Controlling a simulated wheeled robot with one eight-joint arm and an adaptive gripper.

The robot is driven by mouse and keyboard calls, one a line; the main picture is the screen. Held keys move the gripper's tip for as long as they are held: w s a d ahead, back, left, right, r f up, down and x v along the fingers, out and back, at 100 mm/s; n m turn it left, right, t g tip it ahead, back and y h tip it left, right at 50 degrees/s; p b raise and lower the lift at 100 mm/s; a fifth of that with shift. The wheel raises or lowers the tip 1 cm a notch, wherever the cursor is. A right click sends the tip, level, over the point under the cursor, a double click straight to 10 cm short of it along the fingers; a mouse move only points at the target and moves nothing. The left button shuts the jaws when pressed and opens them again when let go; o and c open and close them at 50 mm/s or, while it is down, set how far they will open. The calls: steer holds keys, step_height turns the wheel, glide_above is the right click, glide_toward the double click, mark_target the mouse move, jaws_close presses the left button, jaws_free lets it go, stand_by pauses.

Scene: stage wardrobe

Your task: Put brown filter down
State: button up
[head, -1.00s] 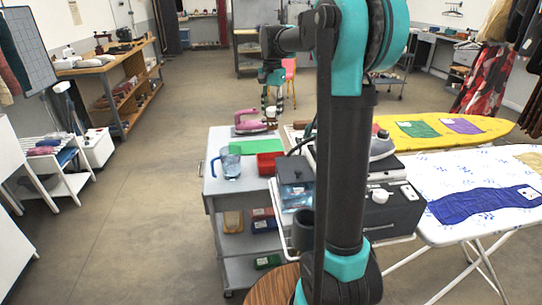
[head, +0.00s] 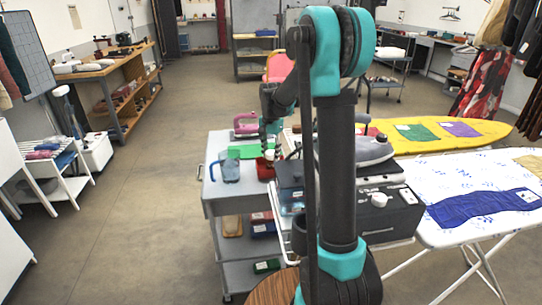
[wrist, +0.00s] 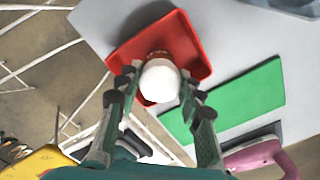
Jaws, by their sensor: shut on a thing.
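My gripper (wrist: 159,78) is shut on a small piece with a white rounded end (wrist: 160,84) and a narrow brown part (wrist: 157,54) beyond it. I take this piece to be the brown filter. In the wrist view it is over the red tray (wrist: 193,45), and I cannot tell whether it touches the tray floor. In the head view my gripper (head: 268,141) is just above the red tray (head: 264,171), with the white end (head: 269,154) between the fingers. The tray is partly hidden by my arm.
The tray is on a grey cart top (head: 216,189). A blue jug (head: 231,168) stands left of it, a green mat (head: 247,151) lies behind, and a pink iron (head: 245,127) is at the far edge. A dark steam station (head: 378,206) stands at the right.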

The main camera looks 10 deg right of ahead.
steer(key=shift+f, duration=0.4)
steer(key=shift+f, duration=0.1)
steer(key=o, duration=1.2)
step_height(320, 180, up, 12)
steer(key=shift+r, duration=0.15)
